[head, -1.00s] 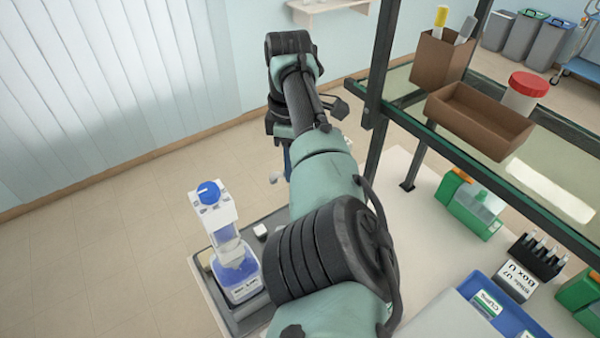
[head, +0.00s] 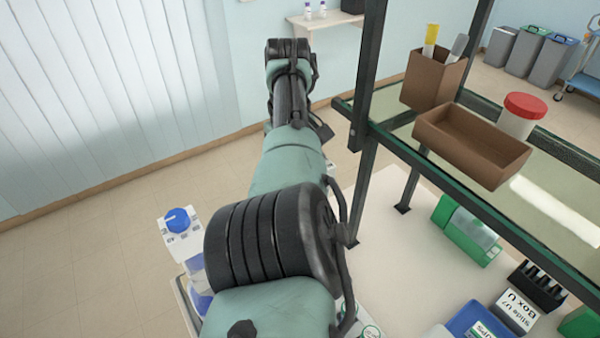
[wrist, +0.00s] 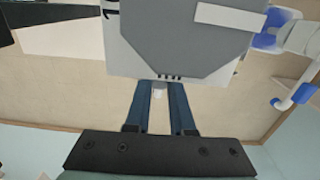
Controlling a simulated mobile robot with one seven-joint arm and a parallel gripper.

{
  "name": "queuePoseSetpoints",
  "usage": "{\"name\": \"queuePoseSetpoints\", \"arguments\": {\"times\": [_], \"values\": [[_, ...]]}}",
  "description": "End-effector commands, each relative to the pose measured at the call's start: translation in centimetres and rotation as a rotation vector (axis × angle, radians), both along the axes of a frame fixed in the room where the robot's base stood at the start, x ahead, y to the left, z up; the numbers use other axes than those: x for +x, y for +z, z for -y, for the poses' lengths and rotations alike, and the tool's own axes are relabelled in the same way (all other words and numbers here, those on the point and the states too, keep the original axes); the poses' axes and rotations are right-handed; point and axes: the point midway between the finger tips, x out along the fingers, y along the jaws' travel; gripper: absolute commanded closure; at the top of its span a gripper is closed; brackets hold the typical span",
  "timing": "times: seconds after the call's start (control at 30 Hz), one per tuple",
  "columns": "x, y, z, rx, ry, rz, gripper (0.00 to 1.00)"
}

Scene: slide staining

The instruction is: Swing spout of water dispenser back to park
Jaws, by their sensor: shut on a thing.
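The water dispenser, with a blue knob on a white head (head: 178,222), stands left of my arm in the head view. My arm hides most of its bottle and its spout there. My gripper (wrist: 158,92) shows in the wrist view as two blue fingers close together. A small pale part (wrist: 158,87), likely the spout, sits between them. A large grey-and-white block (wrist: 180,45) with dark digits covers the fingertips; it looks like the dispenser's head, but I cannot be sure. My gripper is hidden in the head view.
A glass shelf rack with a dark post (head: 368,80) stands right of my arm. It carries a brown tray (head: 470,150) and a red-lidded jar (head: 520,116). A green box (head: 465,230) stands on the white bench (head: 385,255). A blue-and-white item (wrist: 295,45) shows in the wrist view.

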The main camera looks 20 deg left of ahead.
Motion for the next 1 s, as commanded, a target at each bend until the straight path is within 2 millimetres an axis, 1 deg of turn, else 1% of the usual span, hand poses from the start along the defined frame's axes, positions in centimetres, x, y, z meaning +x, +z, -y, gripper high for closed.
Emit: {"name": "queuePoseSetpoints", "arguments": {"times": [0.2, 0.6, 0.63, 0.77, 0.8, 1.0], "values": [[-0.1, 0.1, -0.56, -0.001, -0.028, 0.002, 1.0], [-0.15, 0.13, -0.61, -0.001, -0.031, -0.001, 1.0], [-0.15, 0.13, -0.61, -0.001, -0.031, -0.001, 0.75], [-0.14, 0.1, -0.62, -0.001, -0.031, -0.001, 0.52], [-0.14, 0.1, -0.62, 0.0, -0.03, 0.0, 0.47], [-0.15, 0.05, -0.62, 0.0, -0.03, 0.0, 0.47]]}}
